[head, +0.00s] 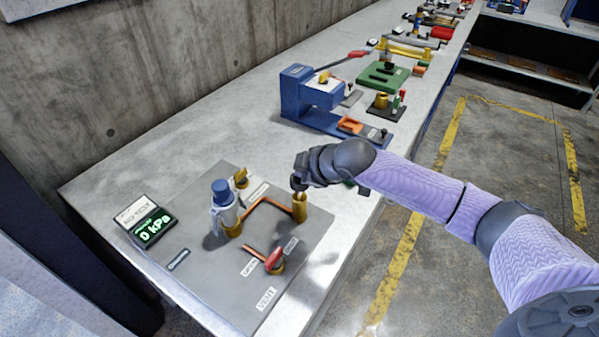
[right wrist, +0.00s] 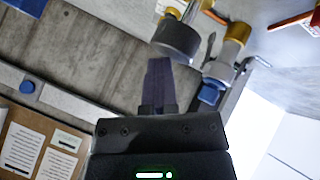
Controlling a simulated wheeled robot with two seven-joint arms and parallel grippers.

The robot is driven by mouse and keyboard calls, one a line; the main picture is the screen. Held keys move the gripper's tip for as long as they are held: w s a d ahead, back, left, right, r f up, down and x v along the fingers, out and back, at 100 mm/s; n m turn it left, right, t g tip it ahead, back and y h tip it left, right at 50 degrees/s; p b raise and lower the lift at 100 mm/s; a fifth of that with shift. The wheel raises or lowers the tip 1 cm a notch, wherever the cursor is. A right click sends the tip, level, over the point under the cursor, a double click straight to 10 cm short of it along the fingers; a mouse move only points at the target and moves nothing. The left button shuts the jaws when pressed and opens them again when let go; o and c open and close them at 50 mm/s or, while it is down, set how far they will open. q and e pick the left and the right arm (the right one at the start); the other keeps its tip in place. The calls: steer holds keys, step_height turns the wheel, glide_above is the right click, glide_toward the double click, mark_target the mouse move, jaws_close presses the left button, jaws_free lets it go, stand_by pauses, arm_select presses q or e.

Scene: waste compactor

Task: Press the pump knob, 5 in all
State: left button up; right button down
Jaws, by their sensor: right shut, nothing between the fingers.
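The pump is a brass cylinder (head: 299,209) at the right edge of a grey plate. Its dark round knob (right wrist: 178,40) shows close in front of my right fingertips in the right wrist view. My right gripper (head: 298,184) is shut and empty, right over the brass cylinder. In the right wrist view its dark fingers (right wrist: 160,80) lie together beside the knob; I cannot tell whether they touch it. In the head view the gripper largely hides the knob. A display (head: 151,227) at the plate's left reads 0 kPa. My left gripper is not in view.
A blue-capped cylinder (head: 222,200) stands left of the pump, joined by a copper pipe (head: 262,203). A red-handled valve (head: 273,262) sits nearer the front. A blue press (head: 306,96) and other stations stand farther along the bench. A concrete wall (head: 130,70) is behind.

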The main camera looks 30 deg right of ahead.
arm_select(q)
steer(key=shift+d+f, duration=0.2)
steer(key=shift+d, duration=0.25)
arm_select(e)
steer(key=shift+f, duration=0.45)
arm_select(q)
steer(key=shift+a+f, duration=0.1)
arm_select(e)
steer(key=shift+f, duration=0.2)
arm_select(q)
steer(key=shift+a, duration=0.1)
arm_select(e)
steer(key=shift+f+b, duration=0.15)
steer(key=shift+b, duration=0.15)
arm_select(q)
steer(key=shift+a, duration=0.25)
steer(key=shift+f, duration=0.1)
arm_select(e)
steer(key=shift+f, duration=0.15)
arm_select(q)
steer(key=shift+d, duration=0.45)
arm_select(e)
steer(key=shift+f, duration=0.15)
